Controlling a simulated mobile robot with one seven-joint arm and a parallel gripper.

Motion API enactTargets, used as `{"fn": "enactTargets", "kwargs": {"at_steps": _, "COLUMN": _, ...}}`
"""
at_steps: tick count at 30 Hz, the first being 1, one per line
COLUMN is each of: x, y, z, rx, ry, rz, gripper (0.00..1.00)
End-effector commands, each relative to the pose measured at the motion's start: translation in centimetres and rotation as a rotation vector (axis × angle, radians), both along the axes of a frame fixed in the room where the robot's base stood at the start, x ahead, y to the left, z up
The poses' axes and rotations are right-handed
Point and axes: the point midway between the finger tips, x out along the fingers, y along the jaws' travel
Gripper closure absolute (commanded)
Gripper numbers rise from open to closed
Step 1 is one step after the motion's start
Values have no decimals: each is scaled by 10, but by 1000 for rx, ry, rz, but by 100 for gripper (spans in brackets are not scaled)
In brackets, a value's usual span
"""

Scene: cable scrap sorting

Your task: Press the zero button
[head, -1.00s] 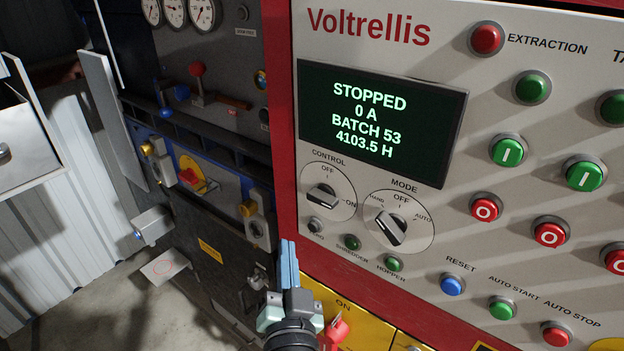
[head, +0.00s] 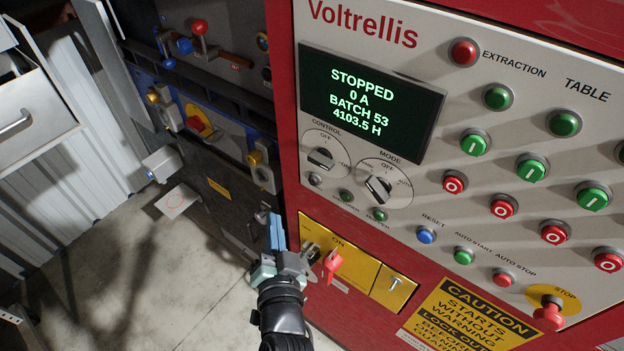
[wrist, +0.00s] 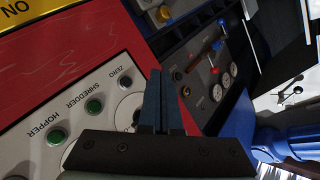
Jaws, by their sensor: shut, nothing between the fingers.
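Green shredder (head: 346,196) and hopper (head: 377,215) buttons sit right of the zero button. A red key switch (head: 331,264) on a yellow plate (head: 362,280) is close to my gripper. The screen (head: 372,98) reads STOPPED.

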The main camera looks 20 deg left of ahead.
Motion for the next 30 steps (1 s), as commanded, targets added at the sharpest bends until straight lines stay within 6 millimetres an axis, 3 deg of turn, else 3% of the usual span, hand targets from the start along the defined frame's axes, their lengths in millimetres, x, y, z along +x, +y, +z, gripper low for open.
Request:
{"fn": "enactTargets", "kwargs": {"at_steps": 18, "x": 70, "y": -25, "z": -3, "rx": 0, "ry": -3, "rz": -2, "gripper": 100}}
{"fn": "enactTargets", "kwargs": {"at_steps": 30, "x": 81, "y": -30, "z": 1, "rx": 0, "ry": -1, "rz": -1, "gripper": 100}}
